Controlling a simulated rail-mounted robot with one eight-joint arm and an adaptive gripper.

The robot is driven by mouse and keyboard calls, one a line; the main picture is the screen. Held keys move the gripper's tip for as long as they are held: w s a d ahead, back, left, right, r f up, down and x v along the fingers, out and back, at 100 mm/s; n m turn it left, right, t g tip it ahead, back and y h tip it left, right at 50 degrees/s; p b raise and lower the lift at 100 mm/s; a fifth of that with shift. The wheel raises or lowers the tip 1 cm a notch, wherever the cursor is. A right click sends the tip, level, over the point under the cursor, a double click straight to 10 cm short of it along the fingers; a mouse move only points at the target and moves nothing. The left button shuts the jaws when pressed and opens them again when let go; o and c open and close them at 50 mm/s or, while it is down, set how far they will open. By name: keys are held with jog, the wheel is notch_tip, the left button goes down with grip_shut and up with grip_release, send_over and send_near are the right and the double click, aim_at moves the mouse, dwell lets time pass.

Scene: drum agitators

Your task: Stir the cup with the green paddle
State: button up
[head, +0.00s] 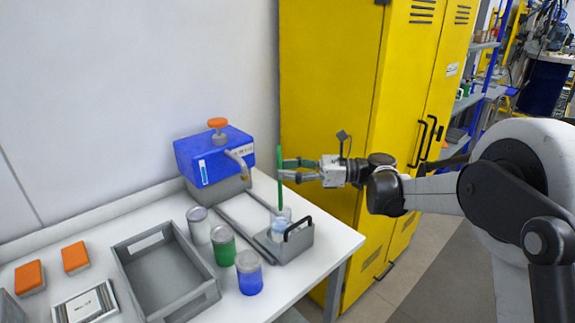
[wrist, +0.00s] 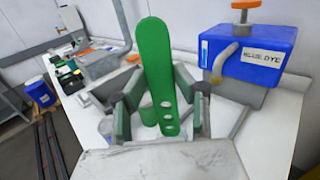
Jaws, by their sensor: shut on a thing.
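The green paddle (head: 280,178) stands nearly upright in the head view. My gripper (head: 284,170) is shut on it from the right. In the wrist view the paddle (wrist: 155,60) rises between my two fingers (wrist: 158,112), with several holes in its lower part. The clear cup (head: 281,224), with pale blue contents, stands in a grey holder (head: 295,248) with a black handle, near the table's right edge. The paddle's lower end is at the cup's mouth; I cannot tell how deep it reaches. The wrist view mostly hides the cup behind the gripper.
A blue dye dispenser (head: 213,158) with an orange knob and spout stands behind, left of the paddle. White, green and blue jars (head: 222,246), a grey tray (head: 160,275) and orange blocks (head: 75,257) lie leftward. A yellow cabinet (head: 330,100) stands close behind.

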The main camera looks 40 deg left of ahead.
notch_tip(320, 180, down, 10)
jog(key=b, duration=0.7)
jog(key=shift+d+r, duration=0.1)
dwell(0.4)
